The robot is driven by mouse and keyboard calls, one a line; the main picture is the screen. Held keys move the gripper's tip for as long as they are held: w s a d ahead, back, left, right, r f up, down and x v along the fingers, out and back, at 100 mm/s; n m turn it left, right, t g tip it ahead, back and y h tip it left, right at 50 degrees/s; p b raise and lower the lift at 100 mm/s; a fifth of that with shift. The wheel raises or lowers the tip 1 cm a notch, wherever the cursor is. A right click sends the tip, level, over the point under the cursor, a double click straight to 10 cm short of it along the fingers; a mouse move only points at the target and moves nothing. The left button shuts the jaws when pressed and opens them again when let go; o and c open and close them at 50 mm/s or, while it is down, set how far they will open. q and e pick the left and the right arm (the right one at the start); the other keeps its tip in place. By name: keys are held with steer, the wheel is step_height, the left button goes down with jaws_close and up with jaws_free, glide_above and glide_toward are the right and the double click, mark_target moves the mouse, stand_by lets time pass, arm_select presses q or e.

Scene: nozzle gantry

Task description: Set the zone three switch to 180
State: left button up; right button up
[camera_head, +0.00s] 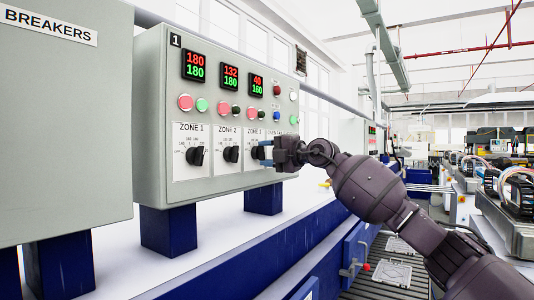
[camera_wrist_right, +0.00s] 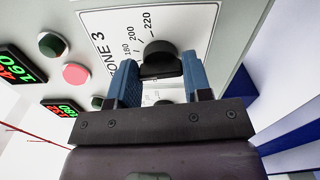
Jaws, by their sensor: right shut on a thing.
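The zone three switch is a black rotary knob (camera_wrist_right: 160,62) on a white dial plate marked ZONE 3, with 180, 200 and 220 readable in the right wrist view. My right gripper (camera_wrist_right: 161,80) is shut on this knob, one blue finger on each side. In the head view my right gripper (camera_head: 264,153) reaches the panel from the right and mostly hides the knob. The zone three display (camera_head: 257,86) reads 40 in red above 160 in green. The knob's exact pointing is hard to tell. My left gripper is not in view.
The grey control box (camera_head: 152,120) also carries the zone 1 knob (camera_head: 195,156) and zone 2 knob (camera_head: 231,154), close to the left of my gripper. Buttons sit above the dials. A breaker box (camera_head: 60,140) stands at the far left. Free room lies in front of the panel.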

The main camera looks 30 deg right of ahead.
steer(key=shift+m, duration=2.2)
steer(key=o, duration=0.9)
steer(key=shift+s, duration=0.1)
steer(key=shift+b+v, duration=1.7)
steer(key=shift+v, duration=3.65)
steer(key=shift+f, duration=0.1)
